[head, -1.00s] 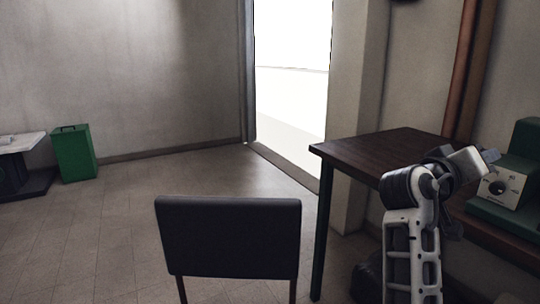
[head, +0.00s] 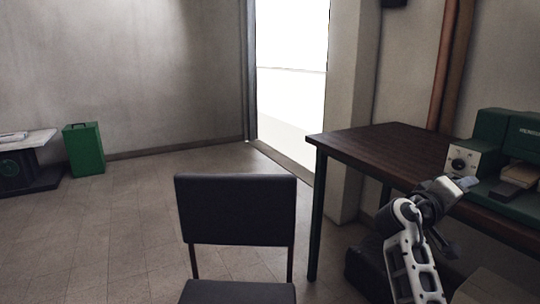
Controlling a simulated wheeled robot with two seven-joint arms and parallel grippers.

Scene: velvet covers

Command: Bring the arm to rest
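My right arm reaches up from the bottom right of the head view, bent at a joint in front of the dark wooden table (head: 385,142). My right gripper (head: 467,184) is at its end, near the table's front edge, and its fingers are too small and turned to tell open from shut. No held object is visible. My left gripper is not in view.
A black chair (head: 236,208) stands in front of me, left of the table. A green machine (head: 490,150) with a dial sits on the table's right. A green box (head: 84,148) and a low table (head: 40,142) are at the far left.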

